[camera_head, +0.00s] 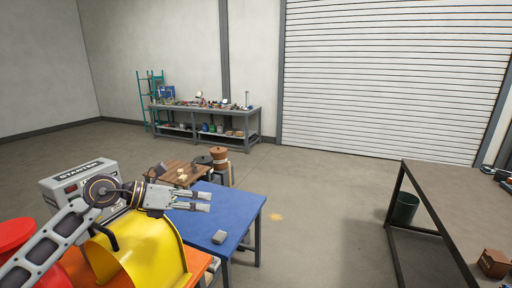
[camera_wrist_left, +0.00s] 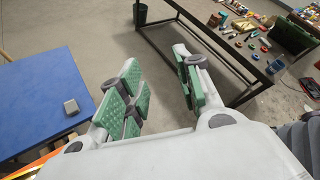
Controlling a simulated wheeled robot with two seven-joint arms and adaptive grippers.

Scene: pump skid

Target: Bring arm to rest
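My left gripper (camera_head: 203,201) reaches in from the left in the head view, above the yellow pump cover and the near part of the blue table. In the left wrist view my left gripper (camera_wrist_left: 160,92) has its green-padded fingers spread well apart, with only floor showing between them. It is open and empty. My right gripper is in neither view. The yellow curved cover (camera_head: 150,255) stands on an orange base (camera_head: 88,270). A grey box labelled STARTER (camera_head: 75,183) stands behind my left arm, which hides part of it.
The blue table (camera_head: 230,208) holds a small grey block (camera_head: 220,237). A wooden table (camera_head: 182,173) and brown drums (camera_head: 219,154) stand behind it. A large dark-framed table (camera_head: 450,190) is at right, with a green bin (camera_head: 404,208). Floor between the tables is clear.

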